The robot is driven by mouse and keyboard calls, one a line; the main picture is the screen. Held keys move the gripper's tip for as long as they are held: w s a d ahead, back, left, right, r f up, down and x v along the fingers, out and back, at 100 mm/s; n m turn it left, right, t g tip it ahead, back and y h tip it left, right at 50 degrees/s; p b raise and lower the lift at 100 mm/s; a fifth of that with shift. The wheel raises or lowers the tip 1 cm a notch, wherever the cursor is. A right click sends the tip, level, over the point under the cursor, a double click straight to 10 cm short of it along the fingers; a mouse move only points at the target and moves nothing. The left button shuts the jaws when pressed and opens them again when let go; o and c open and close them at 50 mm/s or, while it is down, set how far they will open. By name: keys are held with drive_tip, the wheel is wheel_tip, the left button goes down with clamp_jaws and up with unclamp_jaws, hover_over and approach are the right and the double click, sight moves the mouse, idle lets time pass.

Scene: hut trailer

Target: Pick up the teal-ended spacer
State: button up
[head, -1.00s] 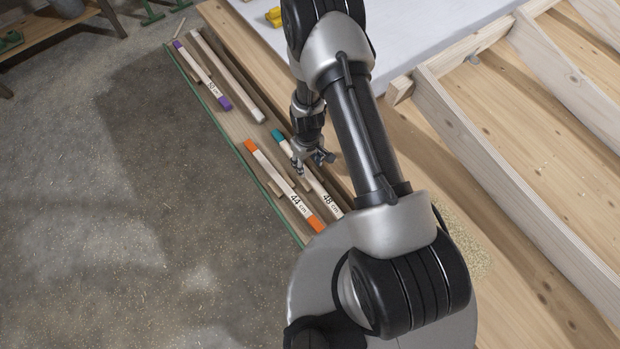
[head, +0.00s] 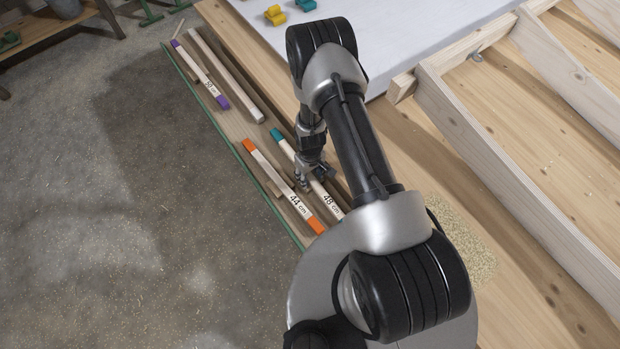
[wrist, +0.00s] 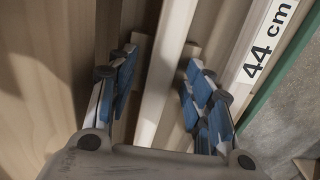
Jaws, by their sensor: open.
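The teal-ended spacer (head: 331,202) is a long pale wooden stick marked 48 cm, lying on the narrow bench shelf in the head view. Its teal end (head: 277,134) shows past my arm. My gripper (head: 316,180) is over its middle part and hides some of it. In the wrist view my gripper (wrist: 162,78) is open, with blue-padded fingers on either side of a pale wooden stick (wrist: 168,50). This stick appears to be the teal-ended spacer, though no label or coloured end shows there. I cannot tell if either finger touches it.
An orange-ended spacer (head: 264,162) marked 44 cm lies close on the left. A purple-ended spacer (head: 200,74) and a plain stick (head: 226,75) lie farther up. A green edge (head: 232,144) borders the shelf.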

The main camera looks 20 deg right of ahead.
drive_tip(key=shift+f, duration=0.1)
idle(0.3)
drive_tip(key=shift+c, duration=0.3)
drive_tip(key=shift+s, duration=0.15)
clamp_jaws()
